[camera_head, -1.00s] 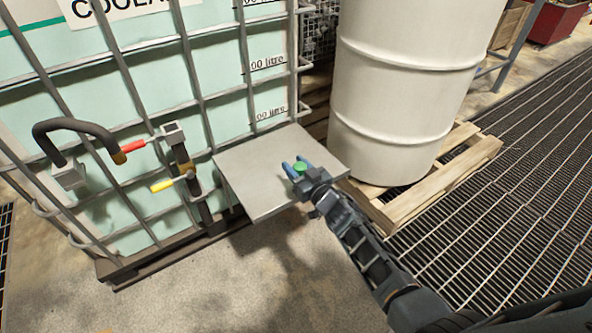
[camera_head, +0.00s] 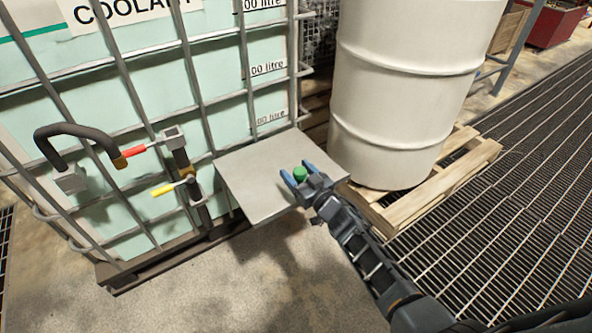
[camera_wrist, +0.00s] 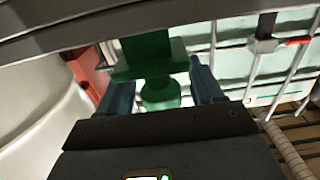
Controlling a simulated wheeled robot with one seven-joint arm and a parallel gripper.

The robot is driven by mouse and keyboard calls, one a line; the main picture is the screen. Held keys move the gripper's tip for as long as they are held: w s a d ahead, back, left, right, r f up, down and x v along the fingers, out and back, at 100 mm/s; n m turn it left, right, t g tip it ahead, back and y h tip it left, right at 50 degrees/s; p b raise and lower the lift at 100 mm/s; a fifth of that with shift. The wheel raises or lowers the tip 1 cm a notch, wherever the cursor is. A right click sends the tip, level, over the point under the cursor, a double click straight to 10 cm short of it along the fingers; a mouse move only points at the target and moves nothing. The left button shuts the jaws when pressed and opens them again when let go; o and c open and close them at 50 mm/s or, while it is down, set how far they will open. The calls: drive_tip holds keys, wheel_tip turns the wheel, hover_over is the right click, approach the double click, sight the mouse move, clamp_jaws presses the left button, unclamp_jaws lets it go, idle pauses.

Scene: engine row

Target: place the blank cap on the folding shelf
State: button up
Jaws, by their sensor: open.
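The blank cap is a small green piece (camera_head: 300,174) over the front right part of the folding shelf (camera_head: 255,180), a flat grey plate. It looks upright and appears to rest on the plate, though the contact is not clear. My gripper (camera_head: 299,172) is open, with one blue finger on each side of the cap and a gap showing beside it. In the wrist view the green cap (camera_wrist: 152,58) stands between the two spread blue fingers (camera_wrist: 162,85), with a wide flange and a rounded knob. A grey edge of the shelf (camera_wrist: 230,22) crosses the top there.
A caged coolant tank (camera_head: 110,120) stands behind and left of the shelf, with a red-handled valve (camera_head: 140,149) and a yellow handle (camera_head: 168,187). A white drum (camera_head: 400,100) on a wooden pallet (camera_head: 440,190) stands close on the right. Open floor lies in front.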

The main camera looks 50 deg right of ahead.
drive_tip(key=s+a+r+n+y+p, duration=0.1)
drive_tip(key=s+a, duration=0.5)
drive_tip(key=s, duration=0.4)
drive_tip(key=s+a+r+p, duration=0.1)
drive_tip(key=s+a, duration=0.5)
drive_tip(key=s, duration=0.3)
drive_tip(key=s+a+r+n+g+y, duration=0.1)
drive_tip(key=s+a+r+y, duration=0.1)
drive_tip(key=s+a+r, duration=0.4)
drive_tip(key=s+a+r+n+g+y, duration=0.1)
drive_tip(key=s+a+r, duration=0.6)
drive_tip(key=s+r, duration=0.7)
drive_tip(key=shift+g+y, duration=0.3)
drive_tip(key=shift+y, duration=0.2)
